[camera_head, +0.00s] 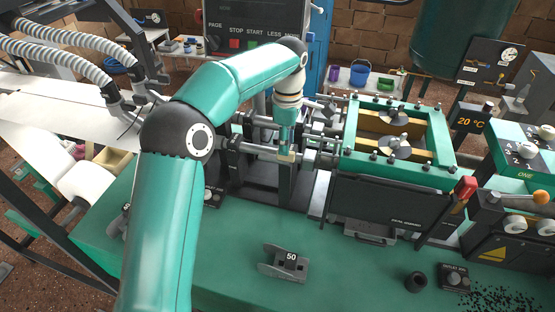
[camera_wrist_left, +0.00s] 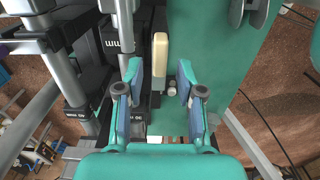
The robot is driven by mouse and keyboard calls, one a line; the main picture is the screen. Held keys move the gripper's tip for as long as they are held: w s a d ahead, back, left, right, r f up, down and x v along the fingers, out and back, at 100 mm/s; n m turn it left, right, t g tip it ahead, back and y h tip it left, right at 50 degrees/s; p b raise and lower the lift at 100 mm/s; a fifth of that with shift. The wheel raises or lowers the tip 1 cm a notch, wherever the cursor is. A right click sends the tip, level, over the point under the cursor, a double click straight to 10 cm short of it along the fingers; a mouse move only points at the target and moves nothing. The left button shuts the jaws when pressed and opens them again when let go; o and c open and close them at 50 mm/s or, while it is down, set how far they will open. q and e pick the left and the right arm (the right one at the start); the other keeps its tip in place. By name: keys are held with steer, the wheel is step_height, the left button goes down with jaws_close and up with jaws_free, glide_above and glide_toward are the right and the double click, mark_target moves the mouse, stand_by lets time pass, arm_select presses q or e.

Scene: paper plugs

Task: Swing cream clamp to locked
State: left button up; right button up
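The cream clamp handle (camera_wrist_left: 160,58) shows in the left wrist view as an upright pale bar just beyond my fingertips. In the head view a small cream piece (camera_head: 287,157) shows right below my left gripper (camera_head: 284,140), among the machine's steel rods. In the left wrist view my left gripper (camera_wrist_left: 159,82) is open, one finger on each side of the line to the cream handle. I see a gap on both sides and no contact. The clamp's base is partly hidden by dark machine parts. My right gripper is not in view.
Horizontal steel rods (camera_head: 262,149) run close by the gripper. The green press frame (camera_head: 399,107) stands to the right. A grey block marked 50 (camera_head: 284,262) sits on the green bench (camera_head: 235,260), with free surface around it. A red-tipped lever (camera_head: 465,188) stands right of the press.

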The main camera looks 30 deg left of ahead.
arm_select(q)
steer(key=shift+f, duration=0.15)
steer(key=shift+f+b, duration=1.25)
steer(key=shift+f, duration=0.6)
steer(key=shift+c, duration=0.3)
jaws_close()
